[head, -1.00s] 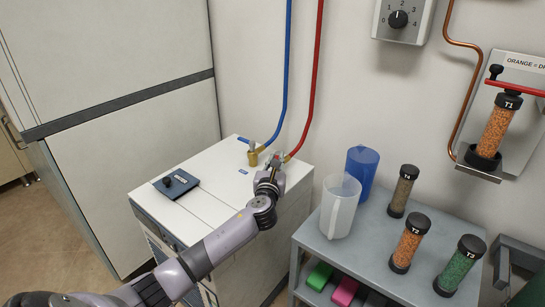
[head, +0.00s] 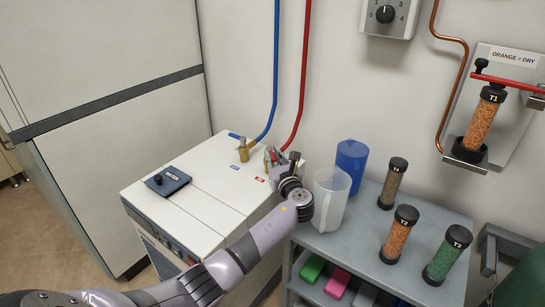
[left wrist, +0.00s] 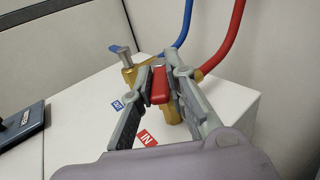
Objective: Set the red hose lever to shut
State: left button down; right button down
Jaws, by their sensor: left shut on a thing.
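The red hose lever (left wrist: 159,85) lies between the fingers of my left gripper (left wrist: 160,88) in the left wrist view, and the gripper is shut on it. The lever sits at a brass valve (left wrist: 172,108) where the red hose (left wrist: 232,40) joins. In the head view the red hose (head: 304,80) comes down the wall to the white cabinet (head: 205,200). There my left gripper (head: 273,157) is at the hose end and mostly hides the lever. My right gripper is not in view.
A blue hose (head: 276,70) and its brass valve (head: 243,151) stand left of the red one. A white jug (head: 330,205), a blue jug (head: 351,165) and several capped tubes stand on a grey cart (head: 350,248) at right. A dark blue panel (head: 170,181) lies on the cabinet.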

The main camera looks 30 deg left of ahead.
aim_at(273, 156)
pick_arm(q)
jog(key=c, duration=1.6)
grip_release()
notch_tip(273, 156, up, 10)
